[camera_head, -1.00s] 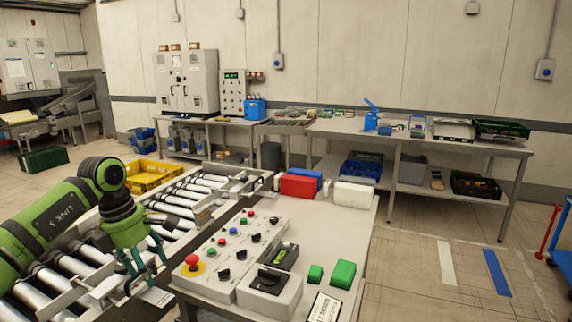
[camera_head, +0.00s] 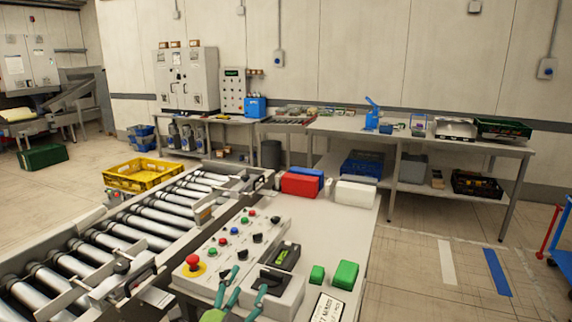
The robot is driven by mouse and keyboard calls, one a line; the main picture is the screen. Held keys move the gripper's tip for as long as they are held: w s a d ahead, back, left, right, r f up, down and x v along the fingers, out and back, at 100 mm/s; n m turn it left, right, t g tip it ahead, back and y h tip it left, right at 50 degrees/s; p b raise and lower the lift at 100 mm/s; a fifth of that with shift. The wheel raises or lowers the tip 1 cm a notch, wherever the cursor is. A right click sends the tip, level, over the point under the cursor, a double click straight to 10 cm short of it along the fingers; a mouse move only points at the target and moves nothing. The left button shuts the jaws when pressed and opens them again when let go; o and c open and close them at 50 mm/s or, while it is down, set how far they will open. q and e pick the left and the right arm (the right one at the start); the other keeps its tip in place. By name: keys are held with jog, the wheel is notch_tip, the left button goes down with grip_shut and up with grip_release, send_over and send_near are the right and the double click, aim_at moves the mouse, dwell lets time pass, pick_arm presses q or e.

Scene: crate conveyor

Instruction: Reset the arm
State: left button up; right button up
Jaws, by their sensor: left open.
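My left gripper (camera_head: 243,284) comes up from the bottom edge, its dark green fingers apart and empty. It is in front of the control panel (camera_head: 207,262), which has a red emergency button and several knobs. The fingers overlap the panel's front part in the picture; I cannot tell whether they touch it. Most of the left arm is out of view. My right gripper is not in view.
A roller conveyor (camera_head: 140,228) runs along the left of the bench, with a yellow crate (camera_head: 143,174) beyond it. Green blocks (camera_head: 345,274), a red box (camera_head: 300,184) and a white box (camera_head: 355,194) are on the bench. Open floor lies right.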

pick_arm(q)
jog(key=s+a+f+n+g+y, duration=0.3)
jog(key=s+a+f+n+g, duration=0.15)
jog(key=f, duration=0.35)
jog(key=s+a+f+n+g+y, duration=0.3)
jog(key=s+a+f+n, duration=0.1)
jog(key=s+f+n, duration=0.25)
jog(key=s+a+f+n+g, duration=0.15)
jog(key=s+f+g, duration=0.25)
jog(key=s, duration=0.6)
jog(key=s+a+f+n+g, duration=0.15)
jog(key=s+f+g, duration=0.3)
jog(key=s, duration=0.55)
notch_tip(320, 180, down, 24)
jog(key=s+f, duration=0.1)
jog(key=s, duration=0.1)
jog(key=s+a+f+g, duration=0.1)
jog(key=s+a+f, duration=0.1)
jog(key=s+f, duration=1)
jog(key=s, duration=0.3)
jog(key=shift+s+f+g, duration=0.15)
jog(key=shift+f+g, duration=0.2)
jog(key=shift+g, duration=0.05)
